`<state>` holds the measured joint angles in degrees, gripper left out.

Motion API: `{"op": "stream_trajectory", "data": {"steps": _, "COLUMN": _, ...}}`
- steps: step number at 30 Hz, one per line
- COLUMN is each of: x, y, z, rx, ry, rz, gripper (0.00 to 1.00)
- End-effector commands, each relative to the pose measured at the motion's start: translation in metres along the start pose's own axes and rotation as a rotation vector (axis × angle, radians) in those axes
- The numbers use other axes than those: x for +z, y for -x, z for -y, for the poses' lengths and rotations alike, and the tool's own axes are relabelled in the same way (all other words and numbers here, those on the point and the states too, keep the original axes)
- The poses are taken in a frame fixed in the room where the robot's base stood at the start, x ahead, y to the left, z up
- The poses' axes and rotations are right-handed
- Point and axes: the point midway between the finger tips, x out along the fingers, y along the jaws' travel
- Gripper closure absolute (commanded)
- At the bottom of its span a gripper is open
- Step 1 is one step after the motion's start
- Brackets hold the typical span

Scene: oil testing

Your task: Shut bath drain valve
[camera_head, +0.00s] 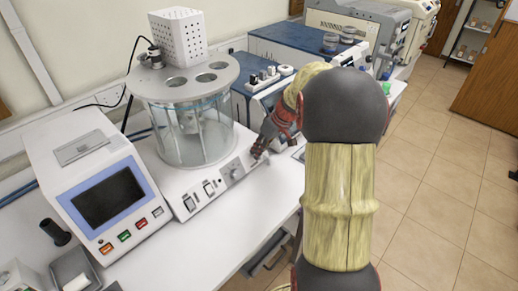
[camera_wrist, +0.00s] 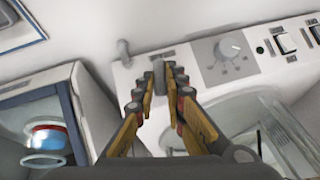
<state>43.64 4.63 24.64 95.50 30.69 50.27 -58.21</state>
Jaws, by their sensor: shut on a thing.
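The bath (camera_head: 190,125) is a clear glass cylinder on a white base with a front control panel. Its base also shows in the wrist view (camera_wrist: 275,65), with the glass jar (camera_wrist: 235,115) below it. My gripper (camera_head: 259,150) is at the right end of the base panel. In the wrist view my gripper (camera_wrist: 166,70) has its fingertips close together around a small dark grey piece, which looks like the drain valve handle (camera_wrist: 158,74). A grey spout (camera_wrist: 123,52) sticks out just left of the fingertips. The fingers partly hide the handle, so its exact angle is unclear.
A grey knob (camera_wrist: 229,47) and switches (camera_wrist: 284,42) lie right of my fingertips. In the head view, a display unit (camera_head: 105,195) stands left of the bath. Blue-topped instruments (camera_head: 290,50) stand behind. The tiled floor (camera_head: 440,190) is clear at right.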

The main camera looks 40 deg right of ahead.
Motion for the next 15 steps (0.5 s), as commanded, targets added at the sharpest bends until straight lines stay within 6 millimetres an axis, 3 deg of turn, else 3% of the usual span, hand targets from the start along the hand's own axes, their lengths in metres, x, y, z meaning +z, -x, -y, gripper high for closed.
{"op": "stream_trajectory", "data": {"steps": 15, "x": 0.0004, "y": 0.0012, "z": -0.0082, "rx": -0.312, "ry": -0.379, "rz": -0.001, "gripper": 1.00}}
